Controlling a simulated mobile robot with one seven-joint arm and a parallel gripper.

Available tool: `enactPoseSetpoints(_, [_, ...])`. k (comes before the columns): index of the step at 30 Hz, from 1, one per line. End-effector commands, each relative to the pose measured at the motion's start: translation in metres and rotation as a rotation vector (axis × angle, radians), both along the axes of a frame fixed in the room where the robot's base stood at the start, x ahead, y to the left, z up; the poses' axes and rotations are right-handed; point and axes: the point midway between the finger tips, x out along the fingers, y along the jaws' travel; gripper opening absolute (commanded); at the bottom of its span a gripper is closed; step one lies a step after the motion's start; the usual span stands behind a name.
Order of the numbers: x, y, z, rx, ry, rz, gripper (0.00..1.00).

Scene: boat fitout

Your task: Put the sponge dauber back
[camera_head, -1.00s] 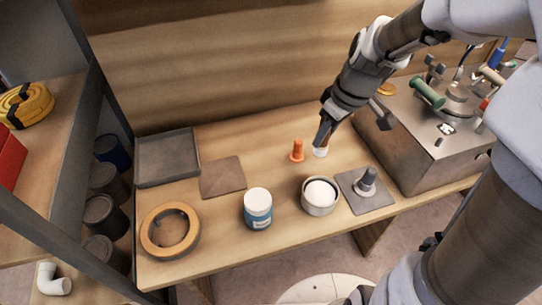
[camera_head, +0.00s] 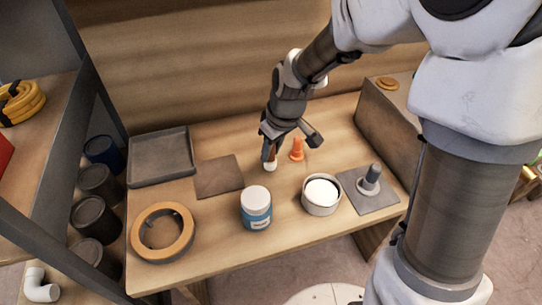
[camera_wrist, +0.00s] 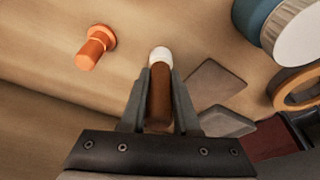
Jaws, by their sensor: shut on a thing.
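The sponge dauber (camera_wrist: 159,95) has a brown handle and a white tip. It lies between the two fingers of my gripper (camera_wrist: 160,85) in the wrist view, which is shut on it, with the white tip pointing out past the fingertips. In the head view the dauber's white tip (camera_head: 270,166) points down, low over the bench between the brown square mat and the orange part. Whether the tip touches the bench, I cannot tell. My gripper (camera_head: 269,152) hides most of the handle there.
An orange flanged part (camera_head: 297,150) stands close right of my gripper. A brown mat (camera_head: 218,177), grey tray (camera_head: 160,160), wooden ring (camera_head: 161,233), blue-and-white jar (camera_head: 256,208), white-filled cup (camera_head: 321,195) and grey fitting (camera_head: 370,182) on a grey pad surround it. Bare wood lies between.

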Motion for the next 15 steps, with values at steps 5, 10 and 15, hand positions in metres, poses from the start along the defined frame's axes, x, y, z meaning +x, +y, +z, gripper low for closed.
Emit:
enactPoseSetpoints(5, [-0.0002,-0.0003,-0.0185,-0.001,0.001,0.001,0.0])
enactPoseSetpoints(10, [-0.0001,-0.0003,-0.0171,0.0,0.0,0.001,0.0])
enactPoseSetpoints(15, [-0.0003,-0.0004,-0.0207,-0.001,0.001,0.001,0.33])
